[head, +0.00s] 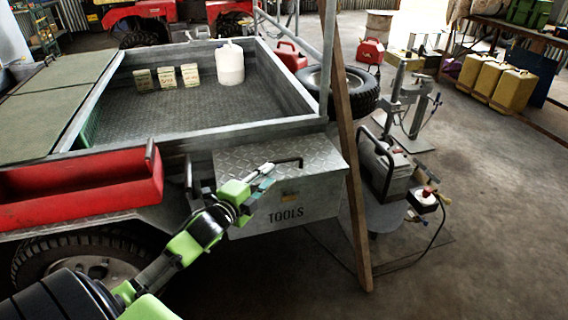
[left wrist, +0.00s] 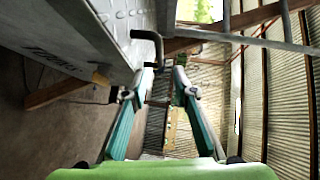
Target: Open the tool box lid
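The metal tool box (head: 290,212), marked TOOLS, is fixed at the trailer's front corner. Its diamond-plate lid (head: 235,160) lies flat and looks shut. A dark bar handle (head: 289,161) stands on the lid; it also shows in the left wrist view (left wrist: 151,40). My left gripper (head: 268,172) is in front of the box, close to the handle's near end. In the left wrist view, its fingers (left wrist: 163,74) are apart with nothing between them, and the handle is just beyond the left fingertip. Contact cannot be told. My right gripper is out of view.
A wooden post (head: 354,190) leans just right of the box. A red tray (head: 85,187) is on the trailer's side, left of my gripper. A grey machine (head: 388,165) stands right of the post. Open concrete floor (head: 480,220) lies further right.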

